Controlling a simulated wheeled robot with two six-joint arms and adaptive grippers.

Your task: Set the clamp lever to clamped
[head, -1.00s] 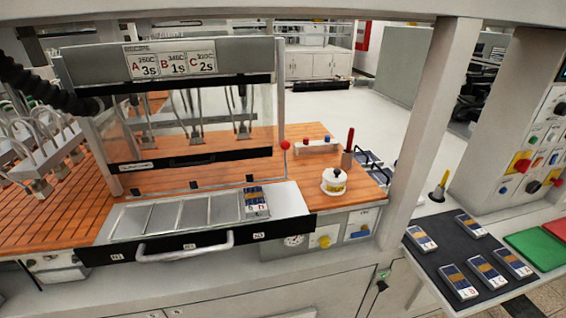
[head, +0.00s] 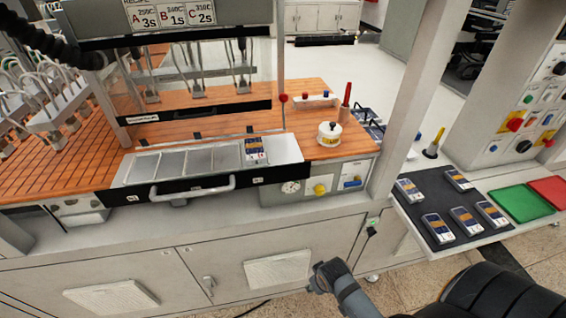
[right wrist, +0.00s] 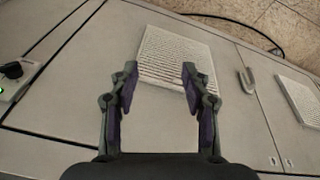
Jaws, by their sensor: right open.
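No lever is labelled clearly enough to read as the clamp lever. The bench's front panel has a yellow knob (head: 319,189) and a blue handle (head: 352,183) on a pale plate. A red-handled upright lever (head: 347,94) stands at the bench's right rear, and a red ball knob (head: 283,98) is by the press frame. My right gripper (right wrist: 160,74) is open and empty, facing the cabinet front; part of my right arm shows at the bottom of the head view, below the bench panel. My left gripper is not in view.
A drawer tray (head: 140,172) holds a dark module at its right end. A dark mat (head: 428,199) carries several modules beside green (head: 521,203) and red trays. Cabinet vents (right wrist: 178,58) face my right gripper.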

